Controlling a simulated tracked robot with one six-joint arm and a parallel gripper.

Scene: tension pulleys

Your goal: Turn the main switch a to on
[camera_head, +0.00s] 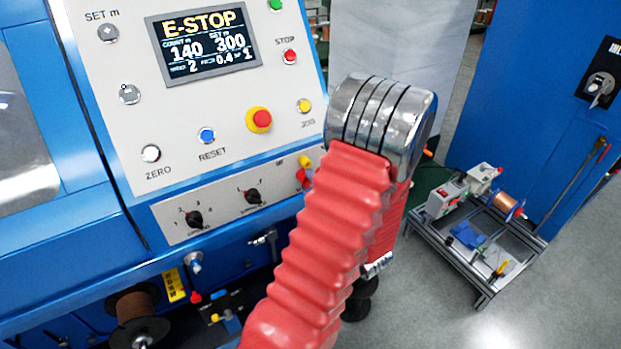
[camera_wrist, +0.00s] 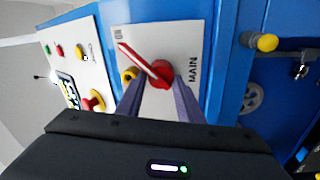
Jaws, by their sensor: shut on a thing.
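The main switch a (camera_wrist: 160,73) shows in the wrist view as a red rotary knob with a long red-and-white pointer. It sits on a pale plate (camera_wrist: 185,40) marked MAIN and ON. The pointer slants to the upper left, and its tip is close to the ON mark. My gripper (camera_wrist: 157,92) is shut on the knob, with one finger on each side of it. In the head view my red-sleeved arm blocks my gripper. I cannot make out the switch clearly there.
The console's display (camera_head: 205,42) reads E-STOP. A red emergency button on yellow (camera_head: 261,119) and selector knobs (camera_head: 253,196) are near my arm. A yellow-tipped part (camera_wrist: 265,42) sticks out right of the plate. A loaded cart (camera_head: 480,235) stands right, before a blue cabinet (camera_head: 540,110).

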